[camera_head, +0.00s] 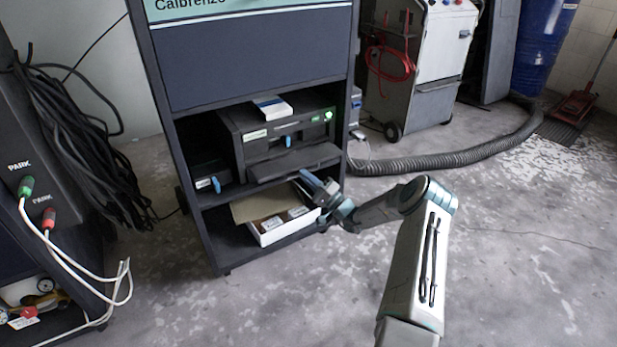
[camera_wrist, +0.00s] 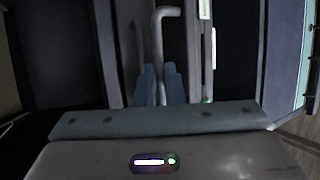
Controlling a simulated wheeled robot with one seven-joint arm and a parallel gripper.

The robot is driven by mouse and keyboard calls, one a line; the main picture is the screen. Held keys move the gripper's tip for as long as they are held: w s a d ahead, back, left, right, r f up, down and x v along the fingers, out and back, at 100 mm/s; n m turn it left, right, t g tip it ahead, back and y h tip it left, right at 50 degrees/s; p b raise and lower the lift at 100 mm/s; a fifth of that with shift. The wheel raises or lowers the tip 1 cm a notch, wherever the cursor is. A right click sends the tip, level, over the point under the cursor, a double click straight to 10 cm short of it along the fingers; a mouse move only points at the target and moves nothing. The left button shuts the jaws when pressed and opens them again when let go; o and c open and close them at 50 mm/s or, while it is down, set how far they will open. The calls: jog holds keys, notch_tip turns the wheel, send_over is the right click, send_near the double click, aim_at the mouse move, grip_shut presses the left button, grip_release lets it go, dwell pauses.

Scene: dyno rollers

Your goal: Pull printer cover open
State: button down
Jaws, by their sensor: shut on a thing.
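The dark printer (camera_head: 280,135) stands on the middle shelf of the blue cabinet, with a green light at its right and a blue latch on its front. A dark flat panel (camera_head: 295,162), which looks like its cover, juts out from the lower front. My gripper (camera_head: 307,179) is at the panel's front edge, reaching in from the right. In the wrist view, its two blue-grey fingers (camera_wrist: 161,78) are closed on a grey bent bar (camera_wrist: 168,12), which looks like a handle. The fingers hide part of the bar. How far the cover is open is hard to tell.
An open cardboard box (camera_head: 284,230) sits on the lower shelf just below my gripper. A small white box (camera_head: 272,107) lies on top of the printer.

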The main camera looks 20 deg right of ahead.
jog(key=shift+w+a+r, duration=0.1)
jog(key=shift+w+r, duration=0.1)
jog(key=shift+r, duration=0.15)
jog(key=c, duration=1.5)
grip_release()
jog(key=shift+a, duration=0.15)
jog(key=shift+f, duration=0.15)
jog(key=shift+s+d, duration=0.1)
jog(key=shift+d, duration=0.1)
jog(key=p+v, duration=0.3)
jog(key=v, duration=1)
jog(key=shift+s+d+f, duration=0.2)
jog(key=shift+s+f, duration=0.05)
